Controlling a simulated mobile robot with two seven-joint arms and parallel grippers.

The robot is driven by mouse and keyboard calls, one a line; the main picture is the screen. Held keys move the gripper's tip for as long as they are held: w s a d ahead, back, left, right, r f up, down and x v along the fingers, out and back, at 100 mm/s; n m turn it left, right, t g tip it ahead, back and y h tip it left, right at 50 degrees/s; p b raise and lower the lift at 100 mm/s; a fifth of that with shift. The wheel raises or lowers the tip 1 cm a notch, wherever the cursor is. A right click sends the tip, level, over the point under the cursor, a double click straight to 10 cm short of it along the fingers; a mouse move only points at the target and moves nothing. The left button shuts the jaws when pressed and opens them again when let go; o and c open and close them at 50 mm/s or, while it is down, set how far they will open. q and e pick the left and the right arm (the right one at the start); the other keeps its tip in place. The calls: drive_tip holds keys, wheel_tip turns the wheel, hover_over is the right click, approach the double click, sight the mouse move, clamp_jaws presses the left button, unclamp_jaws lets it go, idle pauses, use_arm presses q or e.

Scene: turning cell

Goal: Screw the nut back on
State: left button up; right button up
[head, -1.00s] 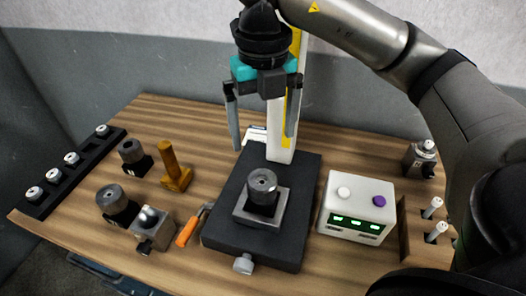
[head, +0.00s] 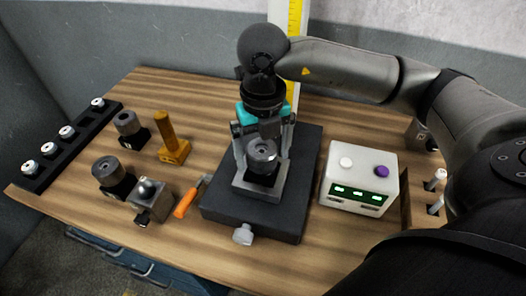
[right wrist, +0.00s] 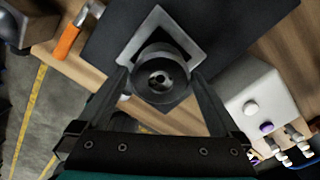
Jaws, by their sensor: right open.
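A round grey metal piece (head: 262,155) with a hole in its top, which looks like the nut, sits upright in a square metal holder (head: 256,193) on a black base plate (head: 225,207). My right gripper (head: 263,160) points down over it, open, with one finger on each side of the piece. In the right wrist view the round piece (right wrist: 160,80) shows between the fingertips (right wrist: 164,88). Whether the fingers touch it I cannot tell. Whether the piece is seated on a thread is hidden. My left gripper is not in view.
A white box (head: 359,179) with buttons and green displays stands right of the plate. To the left are an orange-handled tool (head: 184,203), a brass-coloured stand (head: 171,145), dark cylinders (head: 110,172) and a black rack (head: 50,164). A yellow scale column (head: 294,20) rises behind.

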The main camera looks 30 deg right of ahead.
drive_tip(key=c, duration=1.4)
drive_tip(key=m, duration=0.4)
drive_tip(key=shift+m+p, duration=0.4)
drive_tip(key=m+p, duration=0.1)
drive_tip(key=m, duration=0.3)
drive_tip(key=shift+w, duration=0.1)
drive_tip(key=shift+m, duration=0.3)
